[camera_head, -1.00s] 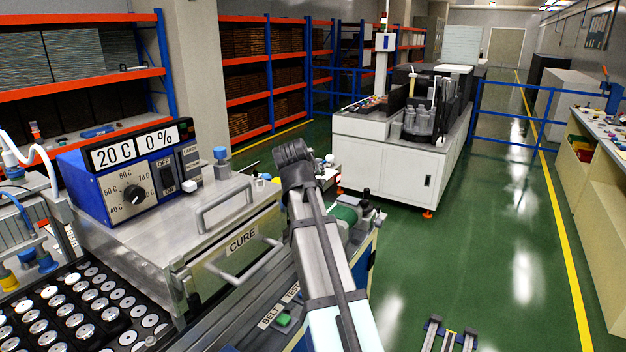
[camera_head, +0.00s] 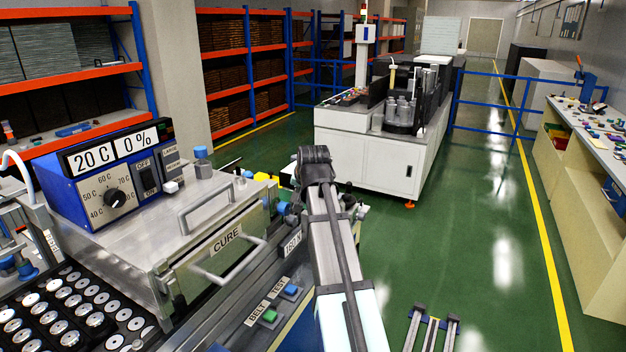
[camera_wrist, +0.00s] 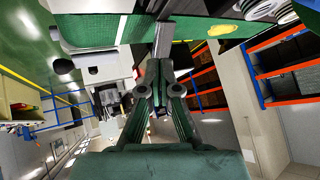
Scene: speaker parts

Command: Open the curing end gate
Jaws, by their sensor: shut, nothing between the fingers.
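The curing unit (camera_head: 150,250) is a steel box at the left in the head view. Its side panel marked CURE (camera_head: 215,258) carries a bar handle (camera_head: 232,264) and looks closed. A second bar handle (camera_head: 207,208) stands on the top. My gripper is not clearly visible in the head view, where my arm rises to the right of the panel. In the wrist view my gripper (camera_wrist: 158,68) shows its fingers converging, shut and empty. I cannot make out the CURE panel in the wrist view.
A control box (camera_head: 110,185) reads 20 C and 0%. Buttons marked BELT and TEST (camera_head: 269,316) lie below the panel. A tray of round parts (camera_head: 70,310) is at the lower left.

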